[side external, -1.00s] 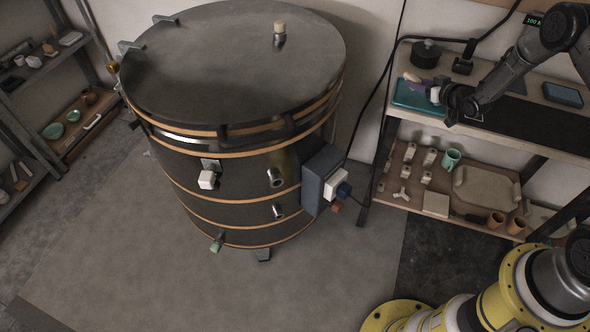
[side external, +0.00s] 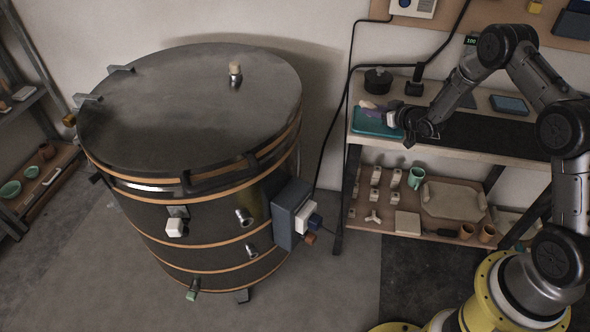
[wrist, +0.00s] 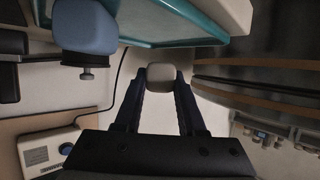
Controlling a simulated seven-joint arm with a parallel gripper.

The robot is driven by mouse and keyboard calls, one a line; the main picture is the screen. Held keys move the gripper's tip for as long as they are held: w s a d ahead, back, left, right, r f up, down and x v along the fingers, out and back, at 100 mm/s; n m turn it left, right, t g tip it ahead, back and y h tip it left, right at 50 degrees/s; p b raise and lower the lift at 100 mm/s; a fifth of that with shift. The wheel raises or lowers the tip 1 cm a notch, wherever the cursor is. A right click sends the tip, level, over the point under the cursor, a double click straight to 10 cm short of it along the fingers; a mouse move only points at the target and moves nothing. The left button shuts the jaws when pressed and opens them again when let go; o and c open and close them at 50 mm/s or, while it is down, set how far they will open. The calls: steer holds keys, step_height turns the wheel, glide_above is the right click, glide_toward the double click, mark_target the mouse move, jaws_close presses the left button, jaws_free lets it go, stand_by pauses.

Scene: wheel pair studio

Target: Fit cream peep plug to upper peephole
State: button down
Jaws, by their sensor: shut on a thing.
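The cream peep plug (wrist: 166,77) is pinched between the fingertips of my gripper (wrist: 161,88) in the wrist view, its pale end showing. In the side view it is a small pale shape (side external: 391,119) at the tip of my gripper (side external: 402,122), by the right end of the teal tray (side external: 372,127). I cannot tell whether it touches the tray. The upper peephole (side external: 244,217) is a short metal tube on the kiln's dark side, open-looking and well left of my gripper. The lower tube (side external: 251,250) sits below it.
A blue-grey thing (wrist: 84,25) is close in the wrist view. Floor between kiln and shelf is clear.

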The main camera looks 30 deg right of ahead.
step_height(320, 180, up, 11)
steer(key=a, duration=0.1)
steer(key=w+a+r, duration=0.1)
steer(key=a, duration=1)
steer(key=w+a+r, duration=0.2)
steer(key=a, duration=0.9)
steer(key=s+a+f, duration=0.1)
steer(key=s+a, duration=0.9)
steer(key=a, duration=0.2)
steer(key=s+a+f, duration=0.2)
steer(key=s+a, duration=0.7)
steer(key=a, duration=0.4)
step_height(320, 180, down, 28)
steer(key=shift+s, duration=0.3)
